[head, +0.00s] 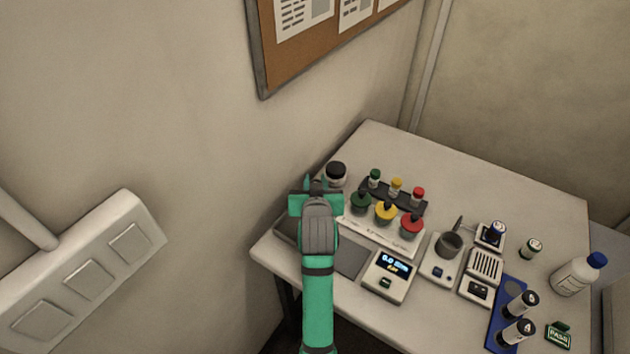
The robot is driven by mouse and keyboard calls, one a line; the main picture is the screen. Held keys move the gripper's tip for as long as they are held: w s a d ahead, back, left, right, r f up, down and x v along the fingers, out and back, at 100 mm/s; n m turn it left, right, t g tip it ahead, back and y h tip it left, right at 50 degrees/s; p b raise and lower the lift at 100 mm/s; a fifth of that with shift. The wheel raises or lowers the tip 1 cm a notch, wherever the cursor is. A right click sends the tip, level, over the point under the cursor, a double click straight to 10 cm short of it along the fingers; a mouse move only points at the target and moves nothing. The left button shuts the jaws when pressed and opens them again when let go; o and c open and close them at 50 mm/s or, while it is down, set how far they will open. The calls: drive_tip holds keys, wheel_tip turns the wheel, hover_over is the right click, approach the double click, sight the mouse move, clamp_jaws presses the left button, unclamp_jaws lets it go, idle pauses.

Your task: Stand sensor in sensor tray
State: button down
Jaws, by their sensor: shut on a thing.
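My gripper (316,186) is over the table's back left part, seen from behind along my green arm. It is shut on a small dark thing, mostly hidden by the jaws and wrist; I cannot tell for sure that it is the sensor. A dark grey flat tray (284,229) lies at the table's left edge, partly covered by my arm. It may be the sensor tray, but no label shows. I cannot tell the gripper's height above the table.
A black-lidded jar (336,173) stands close to my gripper. The back right is clear.

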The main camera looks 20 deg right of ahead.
drive_tip(key=shift+a+f, duration=0.1)
drive_tip(key=shift+f, duration=0.15)
drive_tip(key=c, duration=1.5)
unclamp_jaws()
drive_tip(key=shift+o, duration=0.2)
drive_tip(key=shift+r, duration=0.1)
drive_tip(key=shift+s+r, duration=0.1)
drive_tip(key=v, duration=1.1)
drive_tip(key=shift+s, duration=0.35)
drive_tip(key=shift+w+a+r, duration=0.1)
drive_tip(key=shift+a, duration=0.05)
